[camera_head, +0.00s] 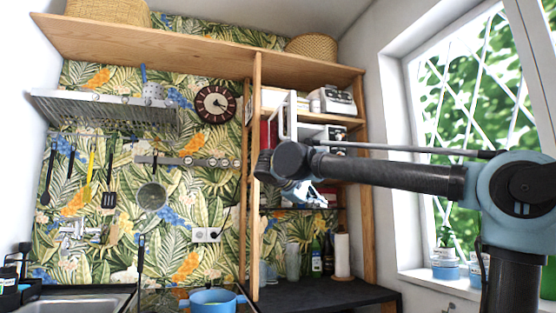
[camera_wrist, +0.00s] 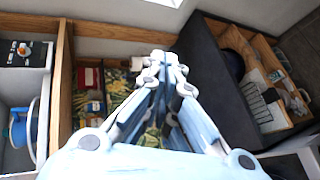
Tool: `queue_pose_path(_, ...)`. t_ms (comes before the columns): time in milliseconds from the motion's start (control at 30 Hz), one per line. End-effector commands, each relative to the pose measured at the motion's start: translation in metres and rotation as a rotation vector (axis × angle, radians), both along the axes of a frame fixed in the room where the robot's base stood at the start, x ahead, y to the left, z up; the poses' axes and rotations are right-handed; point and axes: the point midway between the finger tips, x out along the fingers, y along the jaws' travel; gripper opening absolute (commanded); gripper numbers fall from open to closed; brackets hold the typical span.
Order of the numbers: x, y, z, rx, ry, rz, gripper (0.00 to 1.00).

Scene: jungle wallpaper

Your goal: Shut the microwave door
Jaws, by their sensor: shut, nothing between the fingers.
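In the head view a white framed panel with a handle (camera_head: 288,115) stands out from the wooden shelf unit, seen nearly edge-on. It looks like the microwave door, swung open. The white microwave body (camera_head: 325,133) appears on the shelf behind it, partly hidden by the panel and my arm. My gripper (camera_head: 312,194) is below that panel, in front of the shelves, partly hidden by my wrist. In the wrist view my gripper (camera_wrist: 166,62) is shut and empty, its fingertips together. I cannot tell whether it touches the door.
A wooden shelf post (camera_head: 255,180) stands left of my gripper. A white appliance (camera_head: 332,100) sits on the shelf above. Bottles (camera_head: 316,255) and a paper roll (camera_head: 342,255) stand on the dark counter (camera_head: 320,293) below. A blue pot (camera_head: 213,301) is at lower left.

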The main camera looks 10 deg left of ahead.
Motion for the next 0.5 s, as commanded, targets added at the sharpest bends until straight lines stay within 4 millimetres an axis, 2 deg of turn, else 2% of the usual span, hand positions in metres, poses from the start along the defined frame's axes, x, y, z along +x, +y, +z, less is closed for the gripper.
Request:
queue_pose_path(33, -0.004, 0.026, 0.020, -0.021, -0.033, 0.037, 0.00)
queue_pose_path(167, -0.020, 0.083, 0.071, -0.073, -0.132, 0.115, 0.00)
queue_pose_path(300, -0.046, 0.139, 0.119, -0.112, -0.235, 0.189, 0.00)
queue_pose_path(400, -0.065, 0.169, 0.145, -0.130, -0.296, 0.231, 0.00)
queue_pose_path(500, -0.080, 0.190, 0.164, -0.141, -0.341, 0.258, 0.00)
